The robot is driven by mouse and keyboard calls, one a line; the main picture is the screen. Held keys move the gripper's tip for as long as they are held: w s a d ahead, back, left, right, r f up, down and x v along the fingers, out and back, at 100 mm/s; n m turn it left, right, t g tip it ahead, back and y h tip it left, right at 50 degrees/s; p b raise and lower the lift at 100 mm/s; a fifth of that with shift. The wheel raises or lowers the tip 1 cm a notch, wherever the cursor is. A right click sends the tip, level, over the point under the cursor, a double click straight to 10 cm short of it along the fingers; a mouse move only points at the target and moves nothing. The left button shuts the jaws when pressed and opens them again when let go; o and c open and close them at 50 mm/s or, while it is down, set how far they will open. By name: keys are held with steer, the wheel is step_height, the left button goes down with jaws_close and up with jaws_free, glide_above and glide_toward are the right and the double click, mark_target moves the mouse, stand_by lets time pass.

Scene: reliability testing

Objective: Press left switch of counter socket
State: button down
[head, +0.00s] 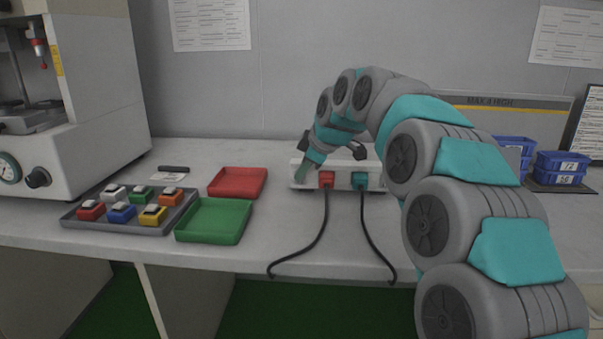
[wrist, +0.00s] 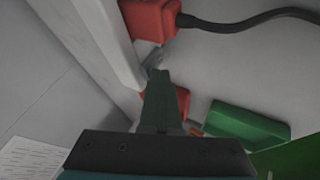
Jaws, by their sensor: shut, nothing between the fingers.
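The counter socket (head: 343,181) is a long white block on the counter, with a red plug (head: 327,179) and a teal plug (head: 360,181) in its front. In the wrist view its white body (wrist: 98,38) runs along the upper left, beside the red plug (wrist: 150,17). My gripper (head: 290,180) is shut and empty, pointing down at the socket's left end. In the wrist view my gripper (wrist: 158,76) has its tip close to the socket, near a small grey part by the red plug. I cannot tell whether it touches. The left switch is not clearly visible.
A red tray (head: 239,181) and a green tray (head: 214,222) lie left of the socket. Further left is a grey tray (head: 140,230) with several coloured pieces. Black cables (head: 322,235) hang toward the front edge. Blue bins (head: 561,167) stand at the right.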

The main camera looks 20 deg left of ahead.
steer(key=shift+r, duration=0.15)
steer(key=shift+r+p, duration=0.35)
steer(key=shift+r, duration=0.25)
stand_by(0.3)
steer(key=shift+s+b, duration=0.35)
steer(key=shift+s, duration=0.15)
steer(key=s, duration=0.1)
steer(key=s+b, duration=0.1)
steer(key=shift+s+d+r, duration=0.15)
steer(key=shift+s+d, duration=0.15)
steer(key=shift+d, duration=0.1)
steer(key=w+r+v, duration=0.1)
steer(key=v, duration=0.9)
steer(key=shift+w+a, duration=0.25)
steer(key=shift+w, duration=0.2)
